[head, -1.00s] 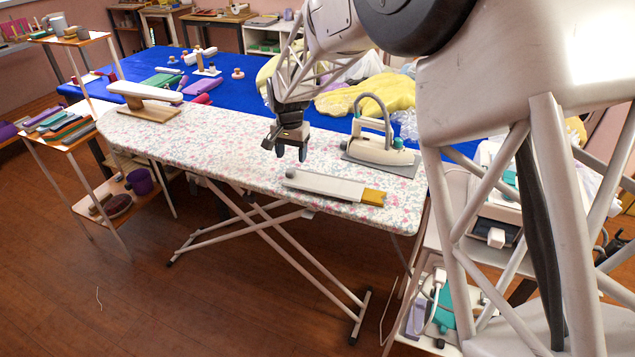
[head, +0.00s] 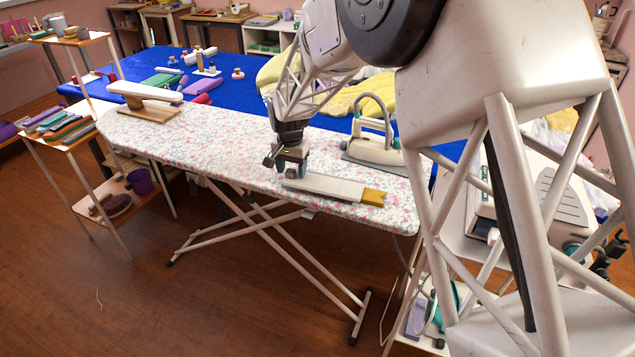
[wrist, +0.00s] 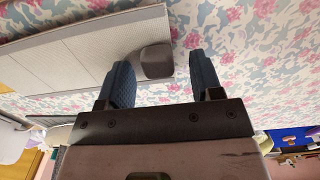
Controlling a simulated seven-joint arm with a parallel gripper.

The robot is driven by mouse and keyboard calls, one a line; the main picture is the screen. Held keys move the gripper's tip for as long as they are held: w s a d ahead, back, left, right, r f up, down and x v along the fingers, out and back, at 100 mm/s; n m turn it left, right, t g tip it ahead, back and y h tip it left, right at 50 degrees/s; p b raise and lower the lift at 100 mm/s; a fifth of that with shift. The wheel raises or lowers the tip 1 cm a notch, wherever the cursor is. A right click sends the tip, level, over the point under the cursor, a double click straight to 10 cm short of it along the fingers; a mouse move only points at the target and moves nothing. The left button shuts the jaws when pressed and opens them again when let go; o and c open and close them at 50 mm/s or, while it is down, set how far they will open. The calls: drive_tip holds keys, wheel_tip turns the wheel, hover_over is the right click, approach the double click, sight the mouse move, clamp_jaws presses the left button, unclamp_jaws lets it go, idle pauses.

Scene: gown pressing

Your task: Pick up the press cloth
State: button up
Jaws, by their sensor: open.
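The press cloth (head: 335,187) looks like a long, flat white piece lying on the floral ironing board (head: 220,150), with a mustard end at its right. In the wrist view the pale cloth (wrist: 85,52) shows a stitched edge and a dark grey block (wrist: 155,62) at its end. My gripper (head: 286,172) is low over the cloth's left end. In the wrist view my gripper (wrist: 160,66) is open, its two blue-grey fingers apart. The grey block lies between the finger lines, nearer the left finger. I cannot tell the remaining height, and nothing is held.
An iron (head: 377,148) stands on a grey rest behind the cloth. A small sleeve board (head: 145,95) is at the board's left end. A blue table (head: 240,90) with several items lies behind. The middle of the ironing board is clear.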

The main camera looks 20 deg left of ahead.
idle(0.5)
drive_tip(key=c, duration=1)
drive_tip(key=shift+r, duration=0.7)
wheel_tip(320, 180, up, 2)
drive_tip(key=shift+r, duration=0.1)
drive_tip(key=s+d+r, duration=0.1)
drive_tip(key=s+d, duration=0.9)
drive_tip(key=s, duration=0.2)
drive_tip(key=shift+d+r, duration=0.2)
drive_tip(key=shift+s, duration=0.1)
drive_tip(key=shift+a, duration=0.1)
